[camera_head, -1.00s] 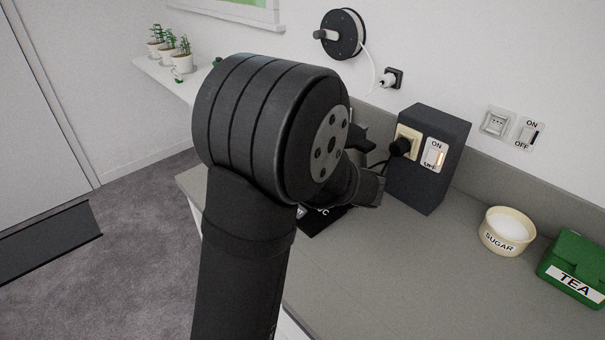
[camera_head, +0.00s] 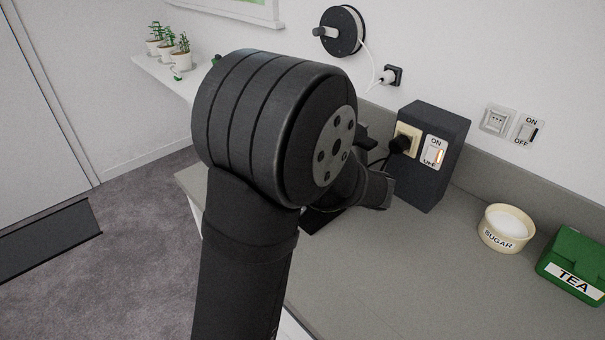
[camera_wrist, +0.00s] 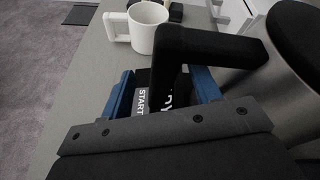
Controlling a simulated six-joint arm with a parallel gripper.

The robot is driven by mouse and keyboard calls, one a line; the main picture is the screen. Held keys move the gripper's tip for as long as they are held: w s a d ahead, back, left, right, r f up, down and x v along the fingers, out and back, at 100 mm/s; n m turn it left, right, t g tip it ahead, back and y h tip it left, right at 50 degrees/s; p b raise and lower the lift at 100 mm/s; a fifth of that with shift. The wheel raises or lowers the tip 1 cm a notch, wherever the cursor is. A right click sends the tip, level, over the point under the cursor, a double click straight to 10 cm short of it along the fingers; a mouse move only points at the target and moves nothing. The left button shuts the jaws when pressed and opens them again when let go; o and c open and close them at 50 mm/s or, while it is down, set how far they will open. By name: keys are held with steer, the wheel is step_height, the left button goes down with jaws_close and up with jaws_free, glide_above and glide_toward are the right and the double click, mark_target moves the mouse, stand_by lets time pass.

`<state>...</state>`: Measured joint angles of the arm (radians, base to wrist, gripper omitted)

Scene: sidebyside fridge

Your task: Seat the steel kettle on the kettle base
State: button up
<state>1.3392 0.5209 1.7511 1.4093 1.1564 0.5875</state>
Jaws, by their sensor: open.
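The steel kettle (camera_wrist: 242,92) stands at the right of the wrist view, with a black lid (camera_wrist: 299,32) and a black handle (camera_wrist: 205,45). My gripper (camera_wrist: 162,92) is open, with its blue fingers on either side of the handle's lower end. Whether the fingers touch the handle I cannot tell. In the head view my arm hides the kettle and the fingertips. A black panel with white START lettering (camera_wrist: 143,103) shows between the fingers. I cannot make out the kettle base for certain.
A dark box with a plug and switch (camera_head: 430,155) stands on the grey counter (camera_head: 400,270). A sugar bowl (camera_head: 506,228) and green tea box (camera_head: 574,266) are at right.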

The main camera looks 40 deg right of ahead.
steer(key=v, duration=1.5)
steer(key=x, duration=0.5)
steer(key=shift+w, duration=0.4)
steer(key=shift+s+f, duration=0.1)
